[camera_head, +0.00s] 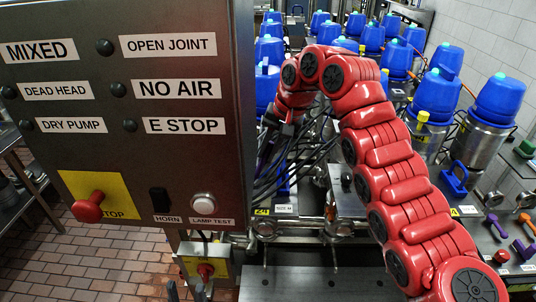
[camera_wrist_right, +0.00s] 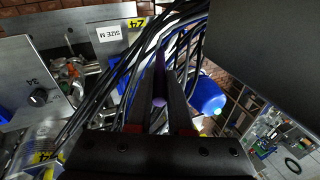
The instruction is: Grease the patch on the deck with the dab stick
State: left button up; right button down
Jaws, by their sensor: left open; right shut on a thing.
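My right gripper (camera_wrist_right: 160,68) is shut on a purple stick (camera_wrist_right: 160,88), which I take to be the dab stick. Only part of the stick shows between the fingers, with a bundle of dark and white cables behind it. In the head view the red right arm arches over, and its gripper (camera_head: 272,120) is by the cables behind the control panel's right edge. The stick's tip cannot be made out there. My left gripper (camera_head: 186,291) shows only as two dark fingertips at the bottom edge, apart and empty. I cannot pick out the grease patch.
A large control panel (camera_head: 125,125) with labels and a red stop knob fills the left. Several blue-capped valves (camera_head: 437,92) stand in rows behind. Purple-handled tools (camera_head: 523,248) lie at the right. A slotted grey surface (camera_head: 310,284) at the front looks clear.

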jog(key=shift+r, duration=0.75)
jog(key=shift+r+p, duration=0.9)
jog(key=shift+r, duration=0.6)
